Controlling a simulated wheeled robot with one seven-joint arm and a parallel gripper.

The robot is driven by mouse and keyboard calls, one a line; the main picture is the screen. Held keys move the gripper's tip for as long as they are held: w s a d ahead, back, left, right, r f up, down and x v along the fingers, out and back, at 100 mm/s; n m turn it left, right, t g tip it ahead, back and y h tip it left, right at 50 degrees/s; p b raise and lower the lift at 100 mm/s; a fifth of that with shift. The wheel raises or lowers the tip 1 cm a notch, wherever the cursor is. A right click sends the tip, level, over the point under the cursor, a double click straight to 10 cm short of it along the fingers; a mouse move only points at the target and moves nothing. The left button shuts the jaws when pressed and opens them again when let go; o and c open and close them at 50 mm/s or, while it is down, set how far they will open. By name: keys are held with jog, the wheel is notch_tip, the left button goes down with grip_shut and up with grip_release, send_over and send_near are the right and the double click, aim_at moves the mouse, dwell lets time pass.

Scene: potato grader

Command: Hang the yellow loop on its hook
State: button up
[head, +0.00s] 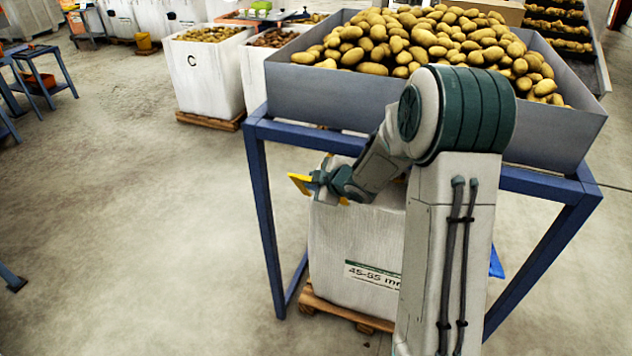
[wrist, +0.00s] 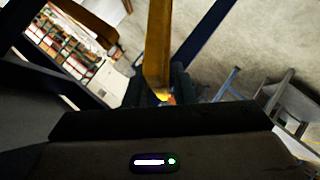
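The yellow loop (head: 299,184) shows at my gripper (head: 318,181) in the head view, beside the upper left corner of a white bulk bag (head: 350,245). In the wrist view the yellow loop (wrist: 158,45) runs as a flat strap down between the two dark fingers of my gripper (wrist: 158,92). The fingers sit close against both sides of it and look shut on it. A second yellow-brown strap piece (wrist: 88,22) crosses the upper left there; I cannot tell whether it belongs to the same loop. I cannot make out the hook in either view.
A blue frame (head: 262,190) carries a grey hopper (head: 330,97) full of potatoes above the bag. Its front left leg stands close to my gripper. The bag is on a wooden pallet (head: 345,316). Another white bag (head: 208,78) stands behind.

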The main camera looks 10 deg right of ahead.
jog(key=shift+o, duration=0.6)
jog(key=shift+f, duration=0.1)
jog(key=p+v, duration=0.1)
jog(key=v, duration=1.2)
jog(key=shift+s+r+p, duration=0.3)
jog(key=shift+p, duration=0.1)
jog(key=shift+d, duration=0.15)
